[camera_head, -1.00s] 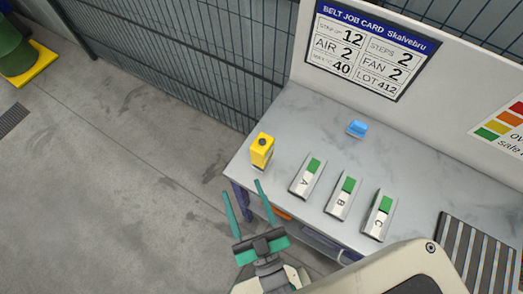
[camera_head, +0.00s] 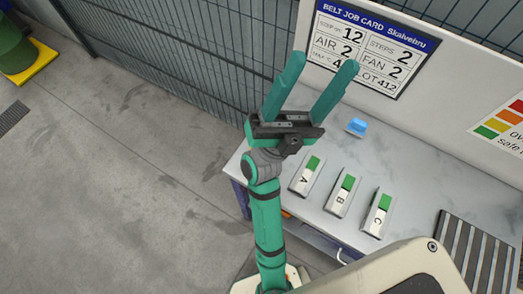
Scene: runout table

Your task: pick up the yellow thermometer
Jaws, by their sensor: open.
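My gripper (camera_head: 324,74) is raised over the back left part of the runout table (camera_head: 330,117), its two green fingers spread apart with nothing between them. The fingers point up the picture, toward the wall with the job card. The yellow thermometer is not visible now. My gripper's body and wrist cover the table's left corner, where the thermometer stood in the earlier frame.
A job card (camera_head: 370,45) is on the back panel. A mesh fence (camera_head: 180,62) runs behind the table's left end.

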